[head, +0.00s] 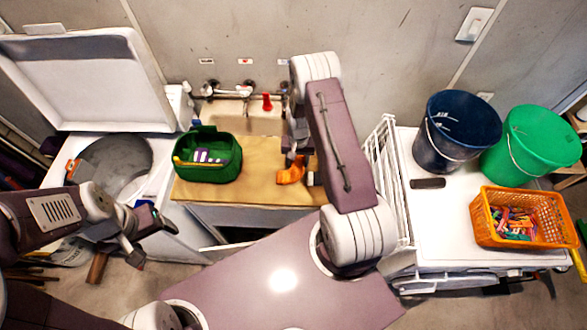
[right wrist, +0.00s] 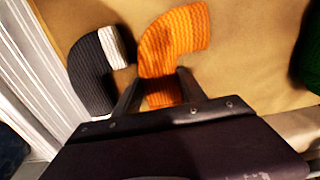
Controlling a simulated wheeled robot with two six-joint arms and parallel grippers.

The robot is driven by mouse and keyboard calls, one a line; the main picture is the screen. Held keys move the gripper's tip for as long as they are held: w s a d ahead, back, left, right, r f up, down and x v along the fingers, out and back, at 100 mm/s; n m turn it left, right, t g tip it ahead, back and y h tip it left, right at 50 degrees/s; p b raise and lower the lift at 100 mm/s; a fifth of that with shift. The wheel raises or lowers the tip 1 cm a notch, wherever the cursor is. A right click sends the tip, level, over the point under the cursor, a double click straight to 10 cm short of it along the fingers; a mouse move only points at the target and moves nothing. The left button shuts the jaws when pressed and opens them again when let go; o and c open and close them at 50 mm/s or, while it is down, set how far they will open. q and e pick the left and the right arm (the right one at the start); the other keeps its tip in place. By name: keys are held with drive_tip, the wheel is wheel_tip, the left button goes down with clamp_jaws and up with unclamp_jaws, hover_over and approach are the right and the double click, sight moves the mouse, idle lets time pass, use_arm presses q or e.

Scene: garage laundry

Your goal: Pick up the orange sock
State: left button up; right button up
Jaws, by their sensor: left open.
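The orange sock (head: 291,172) lies on the tan counter (head: 255,180) in front of the sink. In the right wrist view the sock (right wrist: 172,40) is knitted and bent, with its lower part between the two fingers of my right gripper (right wrist: 160,78). The fingers are on either side of it, but I cannot tell whether they press on it. A dark sock with a white band (right wrist: 92,75) lies close on its left. My left gripper (head: 155,238) is open and empty in front of the washer, far left of the sock.
A green basket (head: 208,175) with items stands left on the counter. An open-lidded washer (head: 60,150) is at left. A white rack (head: 383,165), a dark blue bucket (head: 455,125), a green bucket (head: 530,145) and an orange basket of pegs (head: 525,200) are at right.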

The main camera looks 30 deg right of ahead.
sight(299, 164)
drive_tip(key=shift+c, duration=1.1)
drive_tip(key=shift+r, duration=0.1)
drive_tip(key=shift+r, duration=0.25)
drive_tip(key=r, duration=0.1)
drive_tip(key=r+b, duration=0.2)
drive_tip(key=shift+s+r, duration=0.3)
drive_tip(key=s+r+b, duration=0.1)
drive_tip(key=s+r, duration=0.2)
drive_tip(key=s, duration=0.2)
drive_tip(key=s+d+r+b, duration=0.1)
drive_tip(key=s+r, duration=0.2)
drive_tip(key=s, duration=0.3)
drive_tip(key=shift+r, duration=0.35)
